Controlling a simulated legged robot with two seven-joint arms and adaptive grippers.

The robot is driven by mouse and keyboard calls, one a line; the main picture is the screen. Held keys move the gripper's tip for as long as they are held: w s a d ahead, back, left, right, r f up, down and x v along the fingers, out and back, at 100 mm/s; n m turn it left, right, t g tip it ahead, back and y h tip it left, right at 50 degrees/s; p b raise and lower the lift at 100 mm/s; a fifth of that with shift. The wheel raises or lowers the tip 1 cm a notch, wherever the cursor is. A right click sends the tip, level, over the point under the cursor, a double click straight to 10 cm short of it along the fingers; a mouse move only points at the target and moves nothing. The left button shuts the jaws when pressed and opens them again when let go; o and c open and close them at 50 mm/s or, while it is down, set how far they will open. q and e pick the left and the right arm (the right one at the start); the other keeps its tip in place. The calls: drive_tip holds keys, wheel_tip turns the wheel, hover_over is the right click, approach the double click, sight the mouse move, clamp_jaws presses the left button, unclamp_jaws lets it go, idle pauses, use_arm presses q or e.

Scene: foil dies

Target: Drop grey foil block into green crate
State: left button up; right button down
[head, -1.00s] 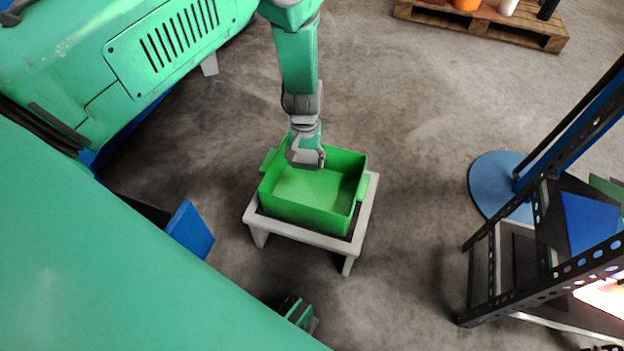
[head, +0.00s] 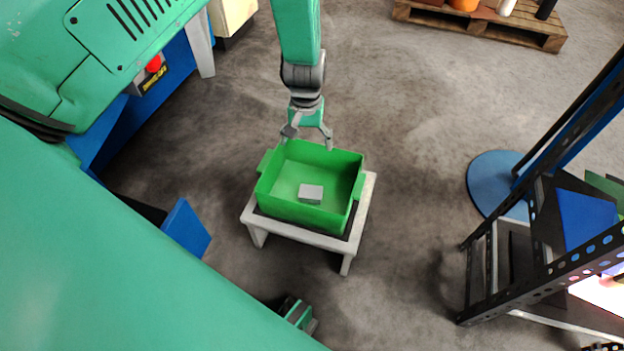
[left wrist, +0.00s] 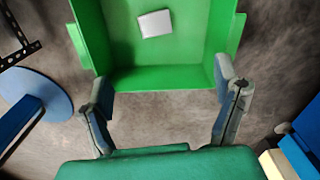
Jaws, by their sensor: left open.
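The grey foil block (head: 311,194) lies on the floor of the green crate (head: 268,188), near its middle. The crate stands on a small pale stand (head: 360,215). My left gripper (head: 309,141) is open and empty at the crate's far rim, with its fingers apart. In the left wrist view the block (left wrist: 155,23) shows inside the crate (left wrist: 165,78), beyond the open fingers of my left gripper (left wrist: 167,92). My right gripper cannot be made out with certainty.
A black rack (head: 510,245) with a blue panel stands at the right, by a round blue base (head: 495,180). A wooden pallet (head: 480,27) lies at the back. The concrete floor between the crate and the rack is clear.

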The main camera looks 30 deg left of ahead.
use_arm(q)
drive_tip(key=shift+r, duration=2.4)
use_arm(e)
drive_tip(key=shift+w+a, duration=0.1)
